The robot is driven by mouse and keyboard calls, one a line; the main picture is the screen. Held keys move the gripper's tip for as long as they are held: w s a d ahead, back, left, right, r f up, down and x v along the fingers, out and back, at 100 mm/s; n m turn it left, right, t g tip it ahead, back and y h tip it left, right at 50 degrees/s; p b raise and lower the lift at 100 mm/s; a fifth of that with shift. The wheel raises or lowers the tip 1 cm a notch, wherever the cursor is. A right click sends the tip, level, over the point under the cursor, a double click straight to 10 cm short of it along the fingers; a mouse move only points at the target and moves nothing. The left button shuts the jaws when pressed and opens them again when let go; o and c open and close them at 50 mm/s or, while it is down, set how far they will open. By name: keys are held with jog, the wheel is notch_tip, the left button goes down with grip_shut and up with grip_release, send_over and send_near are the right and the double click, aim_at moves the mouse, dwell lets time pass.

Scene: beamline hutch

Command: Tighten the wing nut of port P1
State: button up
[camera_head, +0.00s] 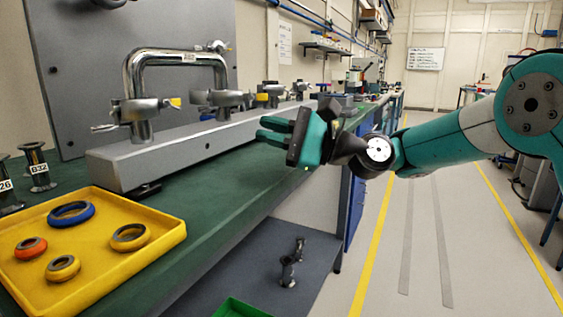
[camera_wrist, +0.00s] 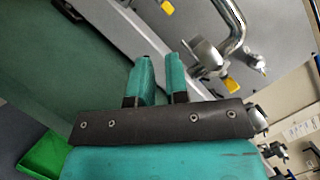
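Several clamped ports stand along a grey metal block (camera_head: 185,150) on the green bench. The nearest clamp (camera_head: 138,108) has a wing nut (camera_head: 103,128) sticking out on its left. A second clamp (camera_head: 222,98) stands farther along, at the other end of the bent chrome pipe (camera_head: 175,57). Port labels are too small to read, so I cannot tell which is P1. My gripper (camera_head: 268,129) is in front of the block, above the bench edge, with its fingers towards the block. In the wrist view its two teal fingers (camera_wrist: 158,82) are apart and empty, with a clamp (camera_wrist: 207,58) beyond them.
A yellow tray (camera_head: 95,277) with several coloured rings lies at the front left of the bench. Flanged fittings (camera_head: 38,168) stand behind it. A green bin (camera_head: 240,308) sits low, beside fittings on a lower shelf (camera_head: 245,262). The floor aisle (camera_head: 430,230) on the right is clear.

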jog(key=shift+d+f+b, duration=0.4)
jog(key=shift+d+b, duration=0.2)
jog(key=shift+b, duration=0.35)
jog(key=shift+s+d+r+b, duration=0.1)
jog(key=shift+d+b, duration=0.25)
jog(key=shift+b, duration=0.2)
jog(key=shift+r, duration=0.1)
